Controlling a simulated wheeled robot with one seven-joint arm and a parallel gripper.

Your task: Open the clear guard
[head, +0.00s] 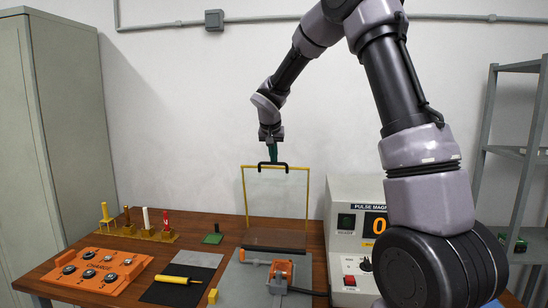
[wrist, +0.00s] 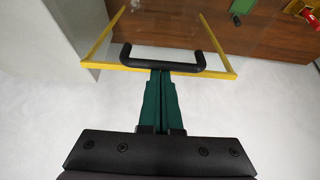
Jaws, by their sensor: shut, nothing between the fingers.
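The clear guard (head: 276,195) is a see-through panel in a yellow frame. It stands upright over the grey base plate (head: 240,280) on the bench, with its black handle (head: 272,165) at the top edge. My gripper (head: 272,153) is above the handle's middle, its green fingers shut together. In the wrist view, the closed fingers (wrist: 161,78) reach the middle of the black handle (wrist: 163,66) on the yellow frame edge. Whether they touch it I cannot tell. An orange and dark part (head: 281,272) sits on the base plate in front of the guard.
The pulse magnet box (head: 344,235) stands right of the guard. Left are an orange panel with knobs (head: 98,270), a tool rack (head: 140,234), a green block (head: 213,236), a yellow-handled tool (head: 176,280) and a small yellow block (head: 212,296). A cabinet and shelf flank the wooden bench.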

